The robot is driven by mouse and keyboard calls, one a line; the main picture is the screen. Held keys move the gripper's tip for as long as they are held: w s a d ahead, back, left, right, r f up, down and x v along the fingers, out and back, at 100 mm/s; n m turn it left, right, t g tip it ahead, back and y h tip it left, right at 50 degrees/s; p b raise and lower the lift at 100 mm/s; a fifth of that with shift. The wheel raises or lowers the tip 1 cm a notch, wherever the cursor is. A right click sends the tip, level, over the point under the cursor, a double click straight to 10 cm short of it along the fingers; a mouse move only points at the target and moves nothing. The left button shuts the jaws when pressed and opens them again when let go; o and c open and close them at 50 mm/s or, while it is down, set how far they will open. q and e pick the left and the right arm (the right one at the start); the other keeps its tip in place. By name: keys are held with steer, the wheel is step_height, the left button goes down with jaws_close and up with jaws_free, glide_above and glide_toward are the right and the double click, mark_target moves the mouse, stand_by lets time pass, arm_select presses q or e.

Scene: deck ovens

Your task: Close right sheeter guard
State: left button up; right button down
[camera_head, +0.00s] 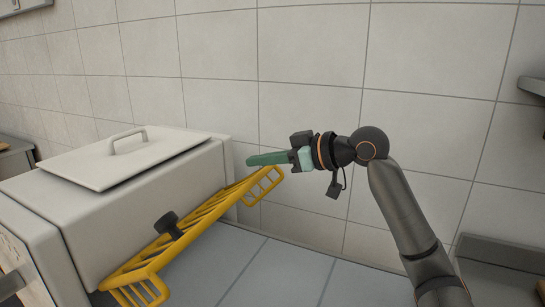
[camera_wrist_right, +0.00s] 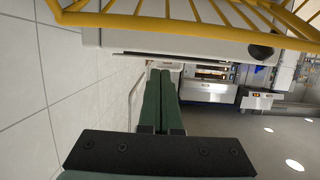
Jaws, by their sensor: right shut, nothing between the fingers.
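The yellow sheeter guard (camera_head: 205,217) is a barred frame along the right side of the white sheeter body (camera_head: 146,210) in the head view. It slopes from lower left to upper right and sticks out from the body. My right gripper (camera_head: 250,161) has green fingers, shut and empty, just above the guard's far end. My left gripper is not in view.
A lid with a handle (camera_head: 129,138) lies on top of the sheeter. A tiled wall (camera_head: 300,60) stands close behind the gripper. A grey surface (camera_head: 500,252) is at the lower right. The floor (camera_head: 265,275) right of the guard is clear.

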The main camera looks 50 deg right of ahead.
steer(key=p, duration=0.1)
glide_above(242, 186)
steer(key=shift+s+a+f, duration=0.3)
steer(key=shift+s+f, duration=0.1)
steer(key=shift+f, duration=0.2)
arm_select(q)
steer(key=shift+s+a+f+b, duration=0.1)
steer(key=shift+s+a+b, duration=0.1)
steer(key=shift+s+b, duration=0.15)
arm_select(e)
steer(key=f, duration=0.1)
steer(key=s+f, duration=0.2)
steer(key=shift+s+d+f, duration=0.15)
steer(key=shift+d+f, duration=0.1)
steer(key=shift+d, duration=0.1)
steer(key=shift+d+f, duration=0.1)
steer(key=shift+f, duration=0.05)
